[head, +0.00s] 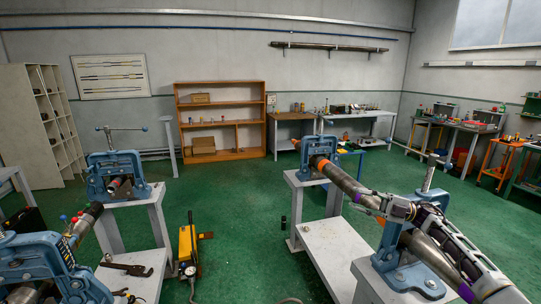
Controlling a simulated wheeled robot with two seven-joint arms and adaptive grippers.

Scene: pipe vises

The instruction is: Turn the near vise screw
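The near vise (407,277) is blue and stands at the lower right on a pale stand. Its upright screw (429,175) rises above it, grey with a short crossbar at the top. A long grey pipe (347,183) with orange and purple bands runs through this vise and a blue vise (318,152) farther back. My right gripper (392,207) comes in from the lower right, just left of the screw and over the pipe. It appears apart from the screw, and its fingers are too small to read. My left gripper is not in view.
Two more blue vises stand at the left, one far (117,178) and one near (40,268). A pipe wrench (128,269) lies on the left stand. A yellow machine (188,249) stands on the green floor, which is clear in the middle. An orange shelf (221,88) is at the back.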

